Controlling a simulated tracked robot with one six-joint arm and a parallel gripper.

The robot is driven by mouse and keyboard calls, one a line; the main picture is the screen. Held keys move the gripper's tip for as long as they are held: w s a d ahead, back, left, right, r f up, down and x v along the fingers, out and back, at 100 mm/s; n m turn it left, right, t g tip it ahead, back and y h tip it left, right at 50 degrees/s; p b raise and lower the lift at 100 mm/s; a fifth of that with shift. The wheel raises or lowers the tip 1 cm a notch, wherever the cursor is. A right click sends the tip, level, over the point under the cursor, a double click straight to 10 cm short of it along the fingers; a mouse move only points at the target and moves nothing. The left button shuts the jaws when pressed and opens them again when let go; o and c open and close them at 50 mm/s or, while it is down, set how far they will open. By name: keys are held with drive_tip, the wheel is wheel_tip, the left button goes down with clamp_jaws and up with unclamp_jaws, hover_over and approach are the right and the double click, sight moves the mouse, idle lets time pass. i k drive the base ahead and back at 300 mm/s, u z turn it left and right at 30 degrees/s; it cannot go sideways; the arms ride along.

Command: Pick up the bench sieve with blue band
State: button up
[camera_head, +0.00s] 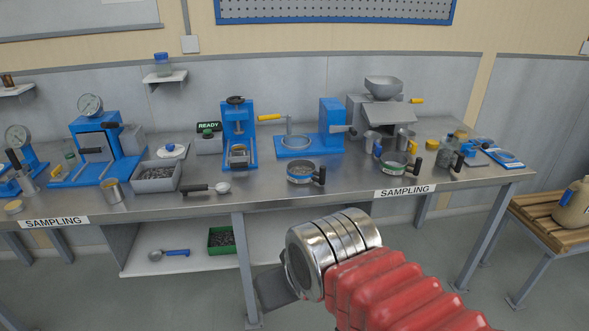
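The bench sieve with the blue band (300,178) stands upright on the steel bench near its front edge, with a black handle on its right side. A similar sieve with a green band (394,169) stands farther right on the bench. My gripper (274,288) is in front of the bench, lower in the picture and apart from the sieve. Only a dark grey part of it shows past the silver wrist, so its fingers cannot be made out.
The steel bench (345,191) has bare room around the blue-banded sieve. A blue stand with a ring (328,128) is behind it. A black-handled scoop (203,189) lies to its left. Cups and jars crowd the right. A green tray (221,240) is on the lower shelf.

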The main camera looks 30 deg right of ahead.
sight(299, 171)
drive_tip(key=i, duration=1.3)
drive_tip(key=z, duration=0.05)
